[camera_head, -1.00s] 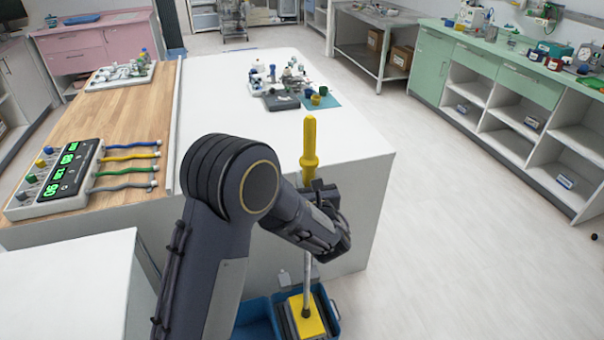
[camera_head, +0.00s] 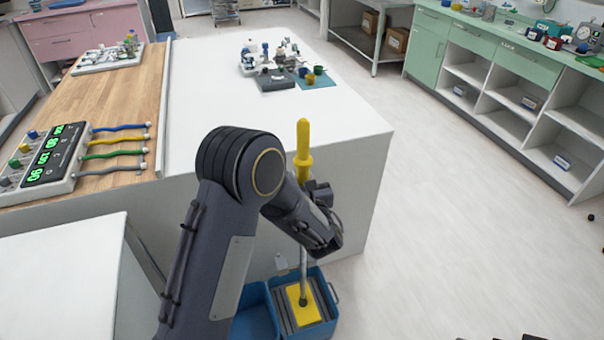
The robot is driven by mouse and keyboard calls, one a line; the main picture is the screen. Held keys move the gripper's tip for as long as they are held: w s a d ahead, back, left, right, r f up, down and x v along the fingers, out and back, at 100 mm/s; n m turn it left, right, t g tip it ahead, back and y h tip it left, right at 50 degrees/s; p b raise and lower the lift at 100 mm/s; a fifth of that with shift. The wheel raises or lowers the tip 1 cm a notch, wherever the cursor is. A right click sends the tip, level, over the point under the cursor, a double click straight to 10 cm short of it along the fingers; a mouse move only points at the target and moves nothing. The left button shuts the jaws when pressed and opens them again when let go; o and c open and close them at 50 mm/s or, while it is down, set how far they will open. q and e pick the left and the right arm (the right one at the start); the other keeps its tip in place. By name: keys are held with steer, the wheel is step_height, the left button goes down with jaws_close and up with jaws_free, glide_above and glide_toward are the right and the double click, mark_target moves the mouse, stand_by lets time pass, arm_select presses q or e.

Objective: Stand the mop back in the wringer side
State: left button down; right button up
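The mop stands nearly upright, with a yellow grip (camera_head: 304,150) on top and a thin grey shaft (camera_head: 303,268). Its flat yellow head (camera_head: 304,312) is over the grey slatted wringer side of the blue bucket (camera_head: 255,322). From above I cannot tell whether the head rests on the slats. My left gripper (camera_head: 312,192) is at the mop's handle just below the grip and appears shut on it. The gripper's own body hides part of the handle and the fingertips.
A white counter (camera_head: 230,120) stands right behind the bucket, with small items on its far end. A white cabinet top (camera_head: 60,275) is at the lower left. Green-fronted shelves (camera_head: 520,75) line the right.

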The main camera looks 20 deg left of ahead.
arm_select(q)
steer(key=shift+f, duration=0.45)
steer(key=shift+f+b, duration=0.6)
steer(key=shift+b, duration=0.2)
steer(key=c, duration=1.2)
jaws_free()
steer(key=shift+o, duration=0.9)
steer(key=shift+s, duration=0.1)
